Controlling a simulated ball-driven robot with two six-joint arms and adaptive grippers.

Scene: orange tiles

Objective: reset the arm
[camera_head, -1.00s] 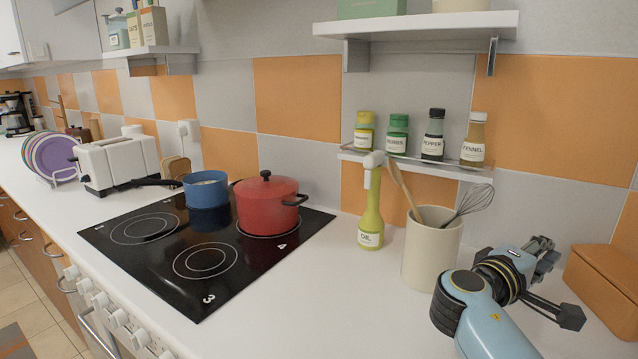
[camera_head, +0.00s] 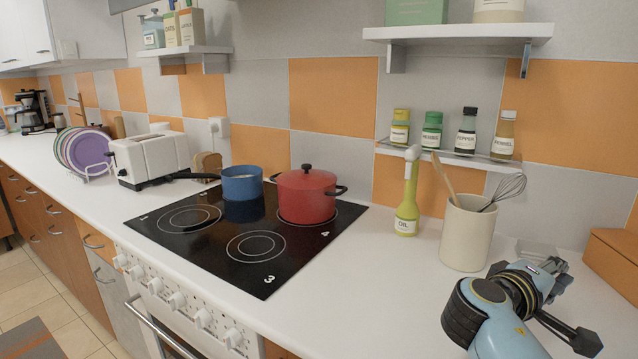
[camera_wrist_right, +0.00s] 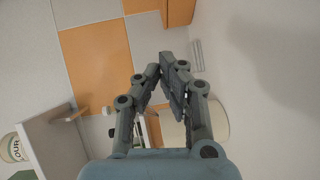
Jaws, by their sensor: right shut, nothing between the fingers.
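My right arm (camera_head: 495,325), light blue with black joints, reaches over the white counter at the lower right in the head view. Its gripper (camera_head: 553,268) is above the counter, to the right of the utensil crock and left of the orange-brown box. In the right wrist view, the two grey fingers (camera_wrist_right: 163,66) come together at their tips with nothing between them. The beige crock (camera_wrist_right: 170,130) is partly hidden behind them there. My left gripper is not in view.
The crock (camera_head: 467,235) holds a whisk and a wooden spoon. An oil bottle (camera_head: 407,205), red pot (camera_head: 306,197) and blue pot (camera_head: 242,184) stand to its left. The orange-brown box (camera_head: 613,258) is at right. A spice shelf (camera_head: 445,157) is above. The front counter is clear.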

